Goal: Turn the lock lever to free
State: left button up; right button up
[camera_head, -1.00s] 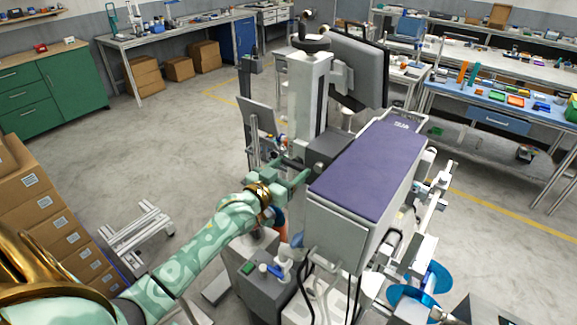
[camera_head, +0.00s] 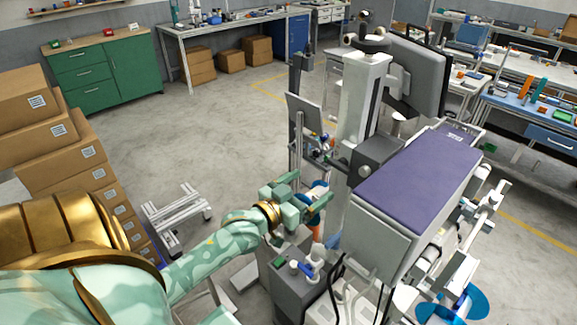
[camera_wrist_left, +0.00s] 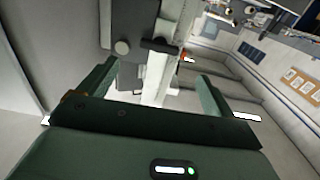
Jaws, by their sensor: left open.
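My left gripper (camera_head: 312,190) is open and empty, in front of the machine's left side in the head view. In the left wrist view its two green fingers stand wide apart, and the gripper (camera_wrist_left: 158,78) faces a pale upright column (camera_wrist_left: 157,78). A short black lever-like part (camera_wrist_left: 160,45) shows between and beyond the fingertips, apart from them. My right gripper is not in view.
The machine has a purple-topped body (camera_head: 415,190), a white column (camera_head: 362,100) and a monitor (camera_head: 415,75). A grey control box (camera_head: 298,285) stands below my left gripper. Cardboard boxes (camera_head: 75,150) and a low metal frame (camera_head: 177,213) are at left. Open floor lies behind.

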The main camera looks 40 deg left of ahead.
pick_arm(q)
jog(key=s, duration=0.6)
jog(key=shift+s+a, duration=0.25)
jog(key=shift+s, duration=0.15)
jog(key=s+a+f+g+y+b, duration=0.1)
jog(key=s+f+g+b, duration=0.3)
jog(key=f, duration=0.9)
jog(key=s+a+f+g+y+p, duration=0.15)
jog(key=s+f, duration=0.35)
jog(key=f, duration=0.8)
jog(key=s+a+f+g+b, duration=0.15)
jog(key=s+f+g, duration=0.3)
jog(key=f, duration=0.85)
jog(key=s+d+f+m+g+b, duration=0.1)
jog(key=s+d+f+g+b, duration=0.1)
jog(key=s+f, duration=0.5)
jog(key=s+d+f+m+g+h+b, duration=0.1)
jog(key=s+d+f+g+b, duration=0.1)
jog(key=s+d+f+b, duration=0.3)
jog(key=s+d+f+m+g+b, duration=0.1)
jog(key=s+d+f+g+b, duration=0.2)
jog(key=s+d+f, duration=0.3)
jog(key=shift+s+d+f, duration=0.3)
jog(key=shift+s+f, duration=1.95)
jog(key=shift+f, duration=1.25)
